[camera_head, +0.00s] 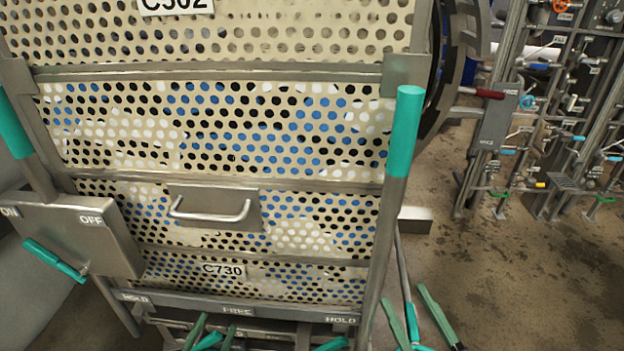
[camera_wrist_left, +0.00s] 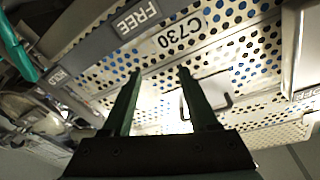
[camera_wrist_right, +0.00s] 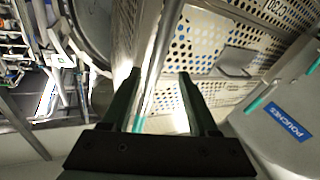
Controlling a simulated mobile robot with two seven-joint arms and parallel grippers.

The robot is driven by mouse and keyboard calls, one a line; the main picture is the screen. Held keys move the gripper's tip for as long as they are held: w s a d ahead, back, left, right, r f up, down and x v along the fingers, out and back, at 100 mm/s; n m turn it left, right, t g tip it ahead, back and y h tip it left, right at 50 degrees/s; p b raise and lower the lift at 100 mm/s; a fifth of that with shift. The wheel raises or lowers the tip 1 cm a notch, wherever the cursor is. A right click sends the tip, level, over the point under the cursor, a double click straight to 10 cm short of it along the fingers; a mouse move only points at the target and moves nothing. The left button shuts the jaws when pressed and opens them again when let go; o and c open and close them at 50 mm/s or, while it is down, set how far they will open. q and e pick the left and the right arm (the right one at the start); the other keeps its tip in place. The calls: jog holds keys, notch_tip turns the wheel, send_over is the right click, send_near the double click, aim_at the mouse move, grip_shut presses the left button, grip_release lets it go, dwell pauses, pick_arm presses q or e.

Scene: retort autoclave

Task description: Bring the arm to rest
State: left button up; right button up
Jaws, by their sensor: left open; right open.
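My left gripper (camera_head: 212,328) shows at the bottom edge of the head view, in front of the basket cart's lower rail. Its two green fingers are apart with nothing between them, as the left wrist view (camera_wrist_left: 160,75) also shows. My right gripper (camera_head: 424,305) is at the lower right of the head view, right of the cart's post. Its fingers are apart and empty in the right wrist view (camera_wrist_right: 159,75), with the cart's post and perforated side beyond them. Both arms are mostly out of the head view.
A perforated cart (camera_head: 280,100) fills the middle, with a C730 label (camera_head: 222,270) and a drawer-like handle (camera_head: 210,208). Teal-gripped posts (camera_head: 405,130) flank it. An ON/OFF box (camera_head: 80,222) with a teal lever is at left. Pipework (camera_head: 500,120) stands right; brown floor (camera_head: 520,270) is open.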

pick_arm(q)
jog(key=s+d+r+n+h+p, duration=0.1)
jog(key=d+r, duration=0.1)
jog(key=r, duration=0.5)
jog(key=s+d+r+n+h, duration=0.1)
jog(key=s+d+r, duration=0.1)
jog(key=r, duration=0.5)
jog(key=s+a+f+n+g+y+p, duration=0.2)
jog(key=s+f+g+p, duration=0.4)
jog(key=p, duration=1.6)
jog(key=s+n+g+y, duration=0.1)
jog(key=s+g+y, duration=0.1)
jog(key=s+g, duration=0.1)
jog(key=shift+a+f+n, duration=0.15)
jog(key=shift+f+n, duration=0.15)
jog(key=shift+f, duration=0.1)
pick_arm(e)
jog(key=s+d+f+m+g+h, duration=0.2)
jog(key=s+f+g, duration=0.4)
jog(key=s+g, duration=0.3)
jog(key=shift+s+d+f+m+h, duration=0.2)
jog(key=shift+d+m+h, duration=0.05)
jog(key=shift+m+h, duration=0.6)
